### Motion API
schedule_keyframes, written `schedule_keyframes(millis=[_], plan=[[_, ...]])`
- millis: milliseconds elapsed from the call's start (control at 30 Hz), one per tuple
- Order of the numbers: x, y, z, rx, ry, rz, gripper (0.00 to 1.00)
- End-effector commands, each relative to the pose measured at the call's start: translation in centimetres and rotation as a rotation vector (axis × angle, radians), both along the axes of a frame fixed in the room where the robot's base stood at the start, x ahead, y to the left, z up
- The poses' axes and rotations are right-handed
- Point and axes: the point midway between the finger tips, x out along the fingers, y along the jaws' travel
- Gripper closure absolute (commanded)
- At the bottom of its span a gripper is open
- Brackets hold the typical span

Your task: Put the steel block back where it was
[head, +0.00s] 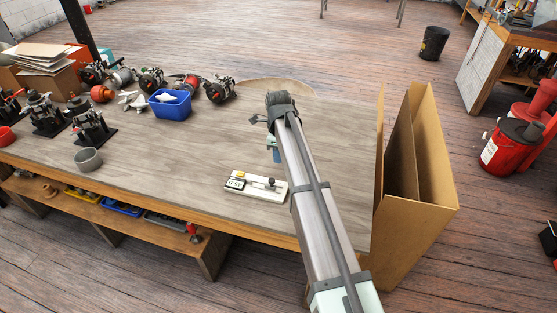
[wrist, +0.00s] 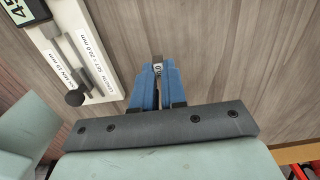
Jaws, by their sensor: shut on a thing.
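My gripper (wrist: 157,88) has blue fingers and is shut on a small steel block (wrist: 157,68), whose marked end shows between the fingertips in the wrist view. The rest of the block is hidden by the fingers. In the head view my gripper (head: 276,156) is mostly hidden behind my arm, over the right part of the bench, and the block cannot be made out. A white gauge (head: 257,185) with a digital display, a label and a black-knobbed lever lies on the bench near its front edge. It also shows at the upper left of the wrist view (wrist: 62,42), beside my gripper.
The wooden bench (head: 215,150) is clear around the gauge. A blue bin (head: 170,105) and several alternator parts stand farther back and left. A grey ring-shaped cup (head: 88,160) is at the left. An open cardboard box (head: 425,185) stands against the bench's right end.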

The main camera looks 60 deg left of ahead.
Motion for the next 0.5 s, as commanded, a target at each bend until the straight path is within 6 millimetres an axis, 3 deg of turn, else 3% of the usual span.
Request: schedule_keyframes(millis=[200, 500], plan=[[0.0, 0.0, -2.5, -0.001, 0.001, 0.000, 1.00], [0.0, 0.0, -2.6, 0.000, 0.000, 0.000, 1.00]])
